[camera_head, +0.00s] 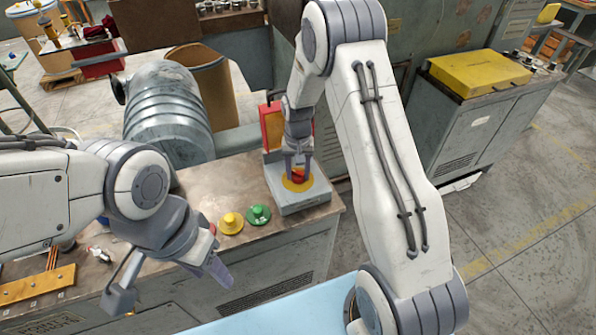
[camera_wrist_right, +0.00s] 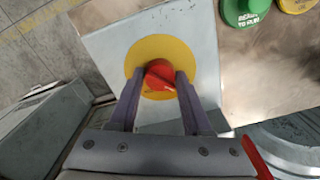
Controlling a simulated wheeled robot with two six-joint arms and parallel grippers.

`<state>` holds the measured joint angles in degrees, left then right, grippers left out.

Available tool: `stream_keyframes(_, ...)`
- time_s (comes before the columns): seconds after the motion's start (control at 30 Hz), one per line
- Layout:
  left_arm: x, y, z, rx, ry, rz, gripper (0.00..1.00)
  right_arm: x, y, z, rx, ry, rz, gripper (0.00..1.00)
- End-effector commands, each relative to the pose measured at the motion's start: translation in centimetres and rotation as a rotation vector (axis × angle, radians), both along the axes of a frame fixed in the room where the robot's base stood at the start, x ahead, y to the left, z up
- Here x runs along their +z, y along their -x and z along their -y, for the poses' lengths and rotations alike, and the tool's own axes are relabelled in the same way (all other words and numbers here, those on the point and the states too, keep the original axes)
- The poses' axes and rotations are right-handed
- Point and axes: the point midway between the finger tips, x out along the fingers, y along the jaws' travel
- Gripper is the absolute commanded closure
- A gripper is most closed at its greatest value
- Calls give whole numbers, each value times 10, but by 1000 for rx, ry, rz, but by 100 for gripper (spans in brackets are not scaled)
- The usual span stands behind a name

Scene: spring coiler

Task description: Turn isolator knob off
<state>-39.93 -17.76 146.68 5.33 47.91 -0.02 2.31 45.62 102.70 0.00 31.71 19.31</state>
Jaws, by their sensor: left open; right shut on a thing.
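The isolator knob is red, on a round yellow plate on top of a grey box (camera_head: 303,199). The knob (camera_wrist_right: 158,76) sits between the two fingers of my right gripper (camera_wrist_right: 157,88), which is shut on it. In the head view, the knob (camera_head: 298,175) is partly hidden by my right gripper (camera_head: 297,166), which reaches down from above. The yellow plate (camera_wrist_right: 137,58) shows around the knob in the right wrist view. My left gripper (camera_head: 172,284) is open and empty, in front of the bench at the lower left.
A yellow button (camera_head: 231,223) and a green button (camera_head: 258,215) stand on the bench left of the box. The green one also shows in the right wrist view (camera_wrist_right: 243,10). A red panel (camera_head: 272,125) stands behind the box. A ribbed grey cylinder (camera_head: 166,112) lies beyond.

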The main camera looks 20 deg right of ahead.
Motion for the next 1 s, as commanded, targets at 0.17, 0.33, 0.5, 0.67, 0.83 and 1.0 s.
stream_keyframes(0.17,0,0,0,0,0,0,50,1,-1,0,29,0,2,100)
stream_keyframes(0.33,0,0,0,0,0,0,50,1,-1,0,37,0,3,100)
stream_keyframes(0.5,0,0,0,0,0,0,50,1,-1,0,37,0,3,100)
stream_keyframes(0.67,0,0,0,0,0,0,50,1,-1,0,36,1,3,24)
stream_keyframes(0.83,0,0,0,0,0,0,50,0,-1,0,35,1,2,21)
stream_keyframes(1.0,0,0,0,0,0,0,50,1,-1,0,35,1,2,21)
